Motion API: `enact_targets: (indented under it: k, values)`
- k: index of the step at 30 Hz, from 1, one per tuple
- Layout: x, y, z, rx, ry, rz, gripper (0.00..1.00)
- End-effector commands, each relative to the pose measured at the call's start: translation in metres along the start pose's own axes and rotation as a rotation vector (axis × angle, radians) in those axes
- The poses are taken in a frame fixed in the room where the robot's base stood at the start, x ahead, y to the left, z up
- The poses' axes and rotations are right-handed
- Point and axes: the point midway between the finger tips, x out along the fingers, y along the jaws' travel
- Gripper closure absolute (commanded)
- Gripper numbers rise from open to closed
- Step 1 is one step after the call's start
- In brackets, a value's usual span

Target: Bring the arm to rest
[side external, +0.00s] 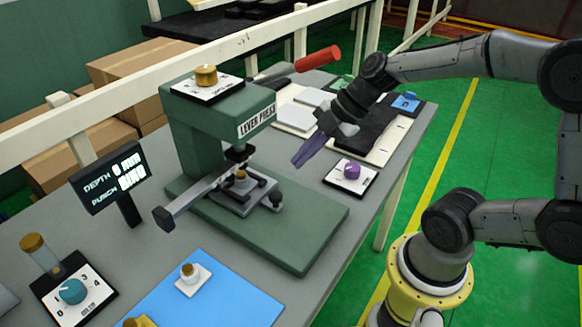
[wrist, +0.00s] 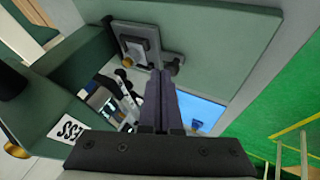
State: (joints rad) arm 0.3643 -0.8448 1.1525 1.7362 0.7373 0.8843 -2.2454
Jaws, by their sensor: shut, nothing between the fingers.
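My gripper (side external: 306,153) is shut and empty, its purple-grey fingers pressed together. It hangs in the air to the right of the green lever press (side external: 195,135), above the right part of the table. In the wrist view my gripper (wrist: 160,80) points toward the press base, with the press (wrist: 75,85) filling the left side. The press ram and small clamp (side external: 240,185) sit over the green base plate (side external: 300,235). My gripper appears apart from the press.
A red-handled lever (side external: 318,59) sticks out behind my gripper. A purple knob (side external: 352,170) stands below and right of it. A black display (side external: 112,178), a teal knob box (side external: 72,291) and a blue mat (side external: 225,300) lie on the grey table. White railings run behind.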

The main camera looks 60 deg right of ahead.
Motion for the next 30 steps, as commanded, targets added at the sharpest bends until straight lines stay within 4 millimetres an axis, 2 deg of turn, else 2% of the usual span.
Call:
enact_targets:
  k: [2, 4, 7, 10, 13, 20, 30]
  values:
    - [-0.002, 0.0, -0.006, -0.019, 0.009, -0.007, 1.0]
    - [-0.011, 0.005, -0.021, -0.062, 0.018, 0.006, 1.0]
    - [-0.027, 0.003, -0.042, -0.143, 0.013, 0.006, 1.0]
    - [-0.046, -0.009, -0.059, -0.139, -0.015, -0.005, 1.0]
    - [-0.064, -0.024, -0.069, -0.052, -0.056, -0.011, 1.0]
    - [-0.094, -0.055, -0.069, 0.256, -0.159, 0.021, 1.0]
    - [-0.118, -0.085, -0.043, 0.814, -0.269, 0.168, 1.0]
